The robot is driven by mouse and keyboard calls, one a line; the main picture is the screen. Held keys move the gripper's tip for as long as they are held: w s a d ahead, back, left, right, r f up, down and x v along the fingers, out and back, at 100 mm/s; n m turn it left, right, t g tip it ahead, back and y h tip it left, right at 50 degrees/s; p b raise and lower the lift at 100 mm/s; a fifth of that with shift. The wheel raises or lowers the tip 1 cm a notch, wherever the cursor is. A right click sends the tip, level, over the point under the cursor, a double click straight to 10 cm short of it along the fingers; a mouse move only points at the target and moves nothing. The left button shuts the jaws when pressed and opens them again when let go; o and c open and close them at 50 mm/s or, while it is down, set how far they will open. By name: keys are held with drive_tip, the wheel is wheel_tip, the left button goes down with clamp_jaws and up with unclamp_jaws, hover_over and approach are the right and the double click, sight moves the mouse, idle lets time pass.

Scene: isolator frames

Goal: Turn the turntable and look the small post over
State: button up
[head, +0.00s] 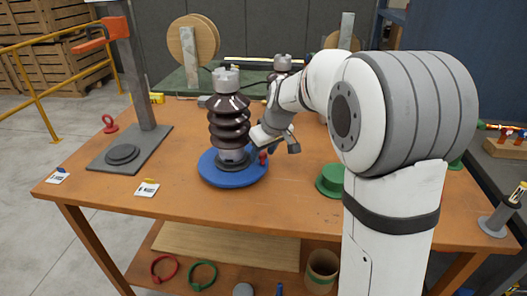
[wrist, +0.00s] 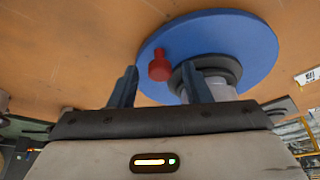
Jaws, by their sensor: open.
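The blue turntable (head: 218,178) lies flat on the wooden workbench. The small post (head: 229,125), dark brown and ribbed with grey metal ends, stands upright on it. A red knob (head: 263,156) rises from the turntable's right side. My gripper (head: 270,146) is low at that side, right of the post. In the wrist view the open gripper (wrist: 160,82) has the red knob (wrist: 159,66) in line with the gap between its fingers; I cannot tell whether they touch it. The post's grey base (wrist: 212,85) is partly hidden behind one finger. The turntable (wrist: 245,40) fills the upper part there.
A grey stand (head: 130,150) with an orange clamp is at the left. A green round block (head: 330,180) sits right of the turntable. Another brown post (head: 282,65) stands behind. Labels (head: 147,188) lie near the front edge. Bench front centre is clear.

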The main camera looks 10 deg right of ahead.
drive_tip(key=shift+c, duration=0.3)
clamp_jaws()
